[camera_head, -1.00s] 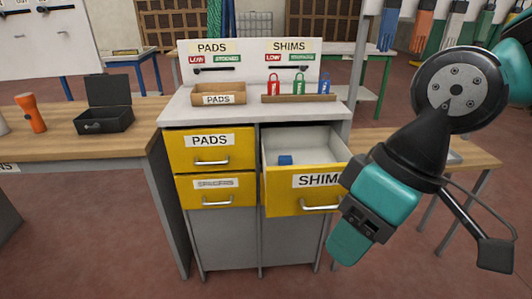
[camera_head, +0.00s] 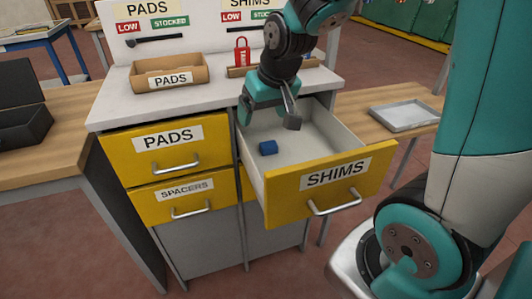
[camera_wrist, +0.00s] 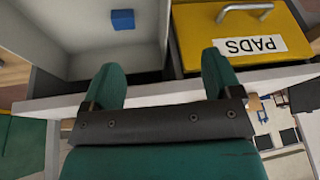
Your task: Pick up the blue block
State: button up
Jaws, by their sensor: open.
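The blue block (camera_head: 268,148) lies on the floor of the open SHIMS drawer (camera_head: 330,180), toward its left side. It also shows in the wrist view (camera_wrist: 122,19), at the top, beyond my fingertips. My gripper (camera_head: 262,98) is above the back of the drawer, near the counter edge, and apart from the block. In the wrist view my gripper's two fingers (camera_wrist: 162,75) are spread with nothing between them.
The PADS drawer (camera_head: 165,145) and SPACERS drawer (camera_head: 172,196) are shut at left. A PADS tray (camera_head: 155,76) and a red tag (camera_head: 242,52) stand on the counter. A grey tray (camera_head: 404,115) lies on the right table. The drawer's walls surround the block.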

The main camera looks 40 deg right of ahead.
jog(key=m+h, duration=0.2)
send_near(269, 145)
jog(key=x, duration=0.4)
jog(key=shift+d+r+b, duration=0.1)
jog(key=shift+b, duration=0.25)
jog(key=shift+x, duration=2.9)
jog(key=c, duration=1)
